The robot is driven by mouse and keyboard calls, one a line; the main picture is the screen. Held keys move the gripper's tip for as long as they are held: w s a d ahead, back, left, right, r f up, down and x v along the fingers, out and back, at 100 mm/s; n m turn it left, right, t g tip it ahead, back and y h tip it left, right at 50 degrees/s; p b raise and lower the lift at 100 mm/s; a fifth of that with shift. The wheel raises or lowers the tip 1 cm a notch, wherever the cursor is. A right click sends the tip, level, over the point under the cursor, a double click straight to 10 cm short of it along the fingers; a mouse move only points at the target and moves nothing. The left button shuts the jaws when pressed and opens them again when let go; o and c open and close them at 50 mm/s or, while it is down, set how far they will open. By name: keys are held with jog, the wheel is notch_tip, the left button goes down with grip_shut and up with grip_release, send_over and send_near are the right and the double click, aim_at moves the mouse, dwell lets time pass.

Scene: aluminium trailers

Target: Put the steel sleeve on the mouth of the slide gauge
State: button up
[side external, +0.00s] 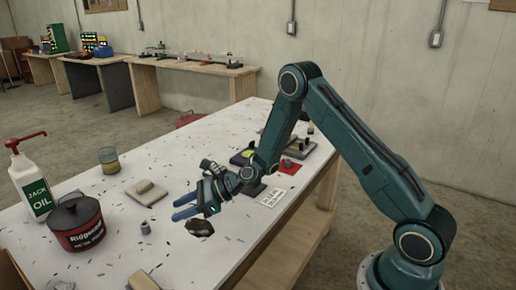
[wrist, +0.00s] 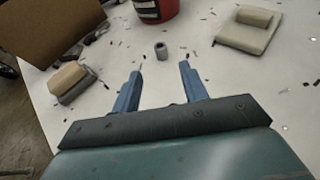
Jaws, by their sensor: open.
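The steel sleeve (side external: 145,228) is a small grey hollow cylinder standing upright on the white table. It also shows in the wrist view (wrist: 161,50), beyond and between my fingertips. My gripper (side external: 178,207) has its blue fingers spread and empty. It is above the table, to the right of the sleeve and apart from it. The fingers also show in the wrist view (wrist: 160,71). I cannot clearly pick out the slide gauge or its mouth; small dark items stand behind my forearm in the side view, partly hidden by it.
A red-and-black can (side external: 76,222), a white oil bottle (side external: 33,180) and a glass jar (side external: 109,159) stand at the left. A tan-topped block on a pad (side external: 146,191) lies behind the sleeve. A red mat (side external: 291,166) and a white card (side external: 273,198) lie right. Metal shavings litter the table.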

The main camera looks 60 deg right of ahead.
jog(key=shift+s+a+r+n, duration=0.1)
jog(key=shift+a+r+n, duration=0.05)
jog(key=shift+r+n, duration=0.3)
jog(key=s+r+n+g+h, duration=0.3)
jog(key=s+r+n+h, duration=0.1)
jog(key=s+r+n, duration=1)
jog(key=s+d+r+n+h, duration=0.2)
jog(key=s+n, duration=0.4)
jog(key=s, duration=0.4)
jog(key=s+d+r+n+h, duration=0.3)
jog(key=s+d+r+n, duration=0.2)
jog(key=s, duration=0.6)
jog(key=shift+d+r+n+g, duration=0.15)
jog(key=shift+d+n+g, duration=0.2)
jog(key=shift+d, duration=0.2)
jog(key=shift+o, duration=0.3)
jog(key=shift+s+d, duration=0.15)
jog(key=shift+s, duration=0.4)
jog(key=shift+o, duration=0.3)
jog(key=shift+w, duration=0.1)
